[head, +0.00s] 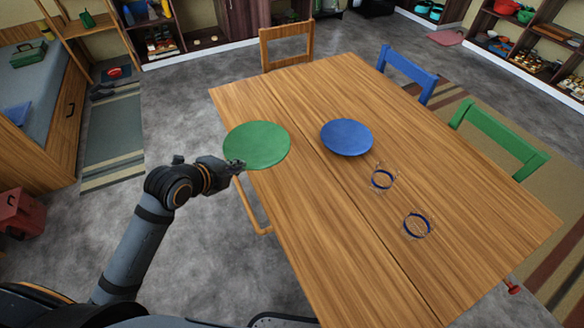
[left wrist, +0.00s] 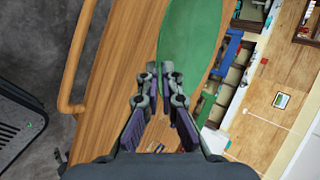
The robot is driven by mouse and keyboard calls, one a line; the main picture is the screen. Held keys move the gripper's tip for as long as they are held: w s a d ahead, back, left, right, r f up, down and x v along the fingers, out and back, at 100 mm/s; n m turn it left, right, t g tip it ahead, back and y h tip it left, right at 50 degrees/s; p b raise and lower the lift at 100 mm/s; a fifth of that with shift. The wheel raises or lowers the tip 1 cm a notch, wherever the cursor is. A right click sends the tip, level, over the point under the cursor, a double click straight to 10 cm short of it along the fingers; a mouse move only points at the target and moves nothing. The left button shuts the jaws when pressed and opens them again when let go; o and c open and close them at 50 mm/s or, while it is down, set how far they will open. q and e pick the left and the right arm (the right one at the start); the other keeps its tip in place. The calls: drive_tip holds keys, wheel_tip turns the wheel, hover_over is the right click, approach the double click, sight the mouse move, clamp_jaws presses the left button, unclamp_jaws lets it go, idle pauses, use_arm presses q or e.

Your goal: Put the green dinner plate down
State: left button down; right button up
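The green dinner plate (head: 257,145) is at the left edge of the wooden table (head: 330,215), its left rim reaching slightly past that edge in the head view. I cannot tell whether it touches the tabletop. My left gripper (head: 238,165) is at the plate's near-left rim. In the left wrist view its fingertips (left wrist: 166,68) are close together at the rim of the green plate (left wrist: 190,35), with the rim between them. My right gripper is not in view.
A blue plate (head: 346,137) lies right of the green one. Two clear glasses with blue bands (head: 382,179) (head: 417,225) stand nearer the front right. Chairs in wood (head: 286,45), blue (head: 408,73) and green (head: 498,139) surround the table. The table's front is clear.

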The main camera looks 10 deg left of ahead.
sight(251, 150)
use_arm(q)
drive_tip(key=shift+w+d+f, duration=0.1)
drive_tip(key=shift+w+d, duration=0.05)
drive_tip(key=shift+w, duration=0.3)
drive_tip(key=shift+w+d+f, duration=0.1)
drive_tip(key=shift+w, duration=0.35)
drive_tip(key=w+f, duration=0.1)
drive_tip(key=w, duration=0.1)
drive_tip(key=w+f, duration=0.1)
drive_tip(key=w, duration=0.2)
drive_tip(key=w+f+p, duration=0.1)
drive_tip(key=w, duration=0.1)
drive_tip(key=shift+w+d+f, duration=0.1)
drive_tip(key=shift+w+d, duration=0.2)
drive_tip(key=shift+d, duration=0.05)
drive_tip(key=w+f, duration=0.1)
drive_tip(key=f, duration=0.1)
drive_tip(key=w+f, duration=0.2)
drive_tip(key=shift+w+f, duration=0.2)
drive_tip(key=shift+f, duration=0.2)
drive_tip(key=shift+w+f, duration=0.4)
drive_tip(key=shift+f, duration=0.15)
wheel_tip(251, 150, down, 3)
drive_tip(key=shift+w+f+p, duration=0.1)
drive_tip(key=shift+p, duration=0.2)
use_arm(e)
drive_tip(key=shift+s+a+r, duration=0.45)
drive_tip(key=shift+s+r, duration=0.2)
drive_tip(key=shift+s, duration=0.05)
